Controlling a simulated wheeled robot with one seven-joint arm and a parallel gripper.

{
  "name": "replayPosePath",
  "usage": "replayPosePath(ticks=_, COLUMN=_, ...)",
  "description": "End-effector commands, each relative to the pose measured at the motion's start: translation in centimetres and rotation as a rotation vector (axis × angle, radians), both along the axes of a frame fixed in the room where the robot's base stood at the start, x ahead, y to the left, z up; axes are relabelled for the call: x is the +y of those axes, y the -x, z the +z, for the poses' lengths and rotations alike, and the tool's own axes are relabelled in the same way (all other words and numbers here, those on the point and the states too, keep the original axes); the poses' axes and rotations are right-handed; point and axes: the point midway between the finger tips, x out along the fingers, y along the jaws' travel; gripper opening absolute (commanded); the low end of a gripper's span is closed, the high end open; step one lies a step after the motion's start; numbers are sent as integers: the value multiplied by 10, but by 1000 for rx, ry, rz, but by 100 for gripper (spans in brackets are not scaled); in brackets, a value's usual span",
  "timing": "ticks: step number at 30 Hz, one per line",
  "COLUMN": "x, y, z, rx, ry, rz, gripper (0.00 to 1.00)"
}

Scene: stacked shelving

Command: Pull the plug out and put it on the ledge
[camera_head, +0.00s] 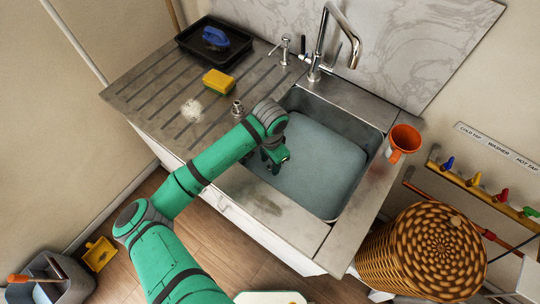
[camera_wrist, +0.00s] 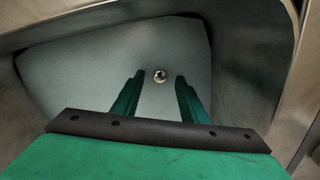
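The sink (camera_head: 372,135) holds a grey-blue pool of water (camera_head: 325,160), which also shows in the wrist view (camera_wrist: 100,70). A small round silver piece with a dark centre, seemingly the plug (camera_wrist: 160,76), shows in the water in the wrist view; I cannot make it out in the head view. My gripper (camera_head: 272,166) points down over the left part of the sink. In the wrist view my gripper (camera_wrist: 159,86) has its two green fingers apart, with the plug seen between their tips and nothing held. I cannot tell how far above the plug they are.
A tap (camera_head: 318,62) stands behind the sink. On the left drainboard are a small metal fitting (camera_head: 237,108), a yellow sponge (camera_head: 218,83) and a black tray (camera_head: 201,48). An orange cup (camera_head: 404,139) sits at the right ledge (camera_head: 374,195), beside a wicker basket (camera_head: 425,250).

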Motion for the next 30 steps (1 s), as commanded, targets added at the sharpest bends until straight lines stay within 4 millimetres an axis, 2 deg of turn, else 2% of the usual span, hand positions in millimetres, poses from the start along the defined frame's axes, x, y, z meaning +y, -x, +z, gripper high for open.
replayPosePath(ticks=6, x=-2, y=0, z=-15, rx=0, ry=0, rz=-3, gripper=40)
replayPosePath(ticks=15, x=2, y=0, z=-16, rx=0, ry=0, rz=4, gripper=40)
replayPosePath(ticks=17, x=2, y=0, z=-16, rx=0, ry=0, rz=4, gripper=28)
replayPosePath(ticks=20, x=2, y=0, z=-16, rx=0, ry=0, rz=4, gripper=4)
replayPosePath(ticks=21, x=2, y=0, z=-16, rx=0, ry=0, rz=4, gripper=0)
replayPosePath(ticks=30, x=2, y=0, z=-15, rx=0, ry=0, rz=4, gripper=0)
